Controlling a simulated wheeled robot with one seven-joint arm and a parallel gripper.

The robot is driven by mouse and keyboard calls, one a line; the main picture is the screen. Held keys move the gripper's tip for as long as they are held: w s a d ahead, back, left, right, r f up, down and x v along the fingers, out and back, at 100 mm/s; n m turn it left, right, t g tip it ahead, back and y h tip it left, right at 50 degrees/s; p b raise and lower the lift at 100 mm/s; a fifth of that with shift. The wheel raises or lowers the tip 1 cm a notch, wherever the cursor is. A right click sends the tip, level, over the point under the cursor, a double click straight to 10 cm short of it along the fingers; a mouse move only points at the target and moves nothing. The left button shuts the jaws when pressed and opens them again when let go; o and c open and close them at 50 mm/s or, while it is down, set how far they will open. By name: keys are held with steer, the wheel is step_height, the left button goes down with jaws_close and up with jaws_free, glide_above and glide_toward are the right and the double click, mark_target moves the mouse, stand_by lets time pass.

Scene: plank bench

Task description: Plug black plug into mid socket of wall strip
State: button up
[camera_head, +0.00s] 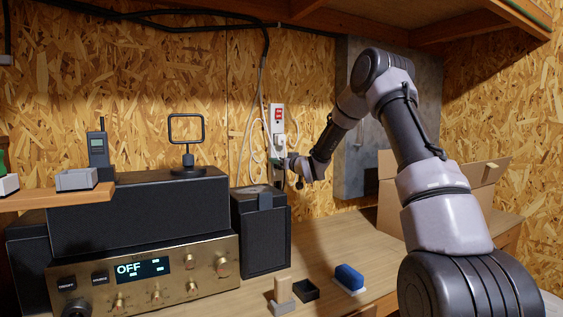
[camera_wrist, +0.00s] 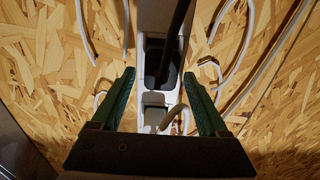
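The white wall strip (camera_head: 277,127) hangs upright on the chipboard wall, with a red switch at its top. It also shows in the wrist view (camera_wrist: 152,17), between my fingers. The black plug (camera_wrist: 155,58) sits against the strip and appears to be in a socket; its black cable runs up out of the picture. Which socket it is in, and how deep, I cannot tell. My gripper (camera_wrist: 159,74) is open, its green fingers apart on either side of the plug, with gaps to both sides. In the head view my gripper (camera_head: 280,162) is at the strip's lower part and hides it.
White cables (camera_wrist: 235,65) loop beside the strip. A black speaker (camera_head: 262,232) stands below left of my gripper. A grey metal box (camera_head: 352,160) and a cardboard box (camera_head: 392,208) are to the right. A blue brush (camera_head: 349,278) and small blocks lie on the bench.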

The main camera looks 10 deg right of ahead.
steer(key=v, duration=1)
steer(key=shift+s+d, duration=0.15)
steer(key=shift+s, duration=0.25)
steer(key=shift+r, duration=0.1)
steer(key=s+d+r+m+g+h, duration=0.2)
steer(key=s+r+g+h, duration=0.15)
steer(key=s, duration=0.65)
steer(key=s+d+r+m+g+h, duration=0.25)
steer(key=s+r, duration=0.25)
steer(key=s, duration=0.4)
steer(key=s+a+m+g+y, duration=0.1)
steer(key=s+g, duration=0.1)
steer(key=s, duration=1)
steer(key=s+a+f+m+g+y, duration=0.1)
steer(key=s+m+g, duration=0.1)
steer(key=s, duration=1.1)
steer(key=shift+s+f+y, duration=0.15)
steer(key=shift+s+y, duration=0.1)
steer(key=shift+y, duration=0.05)
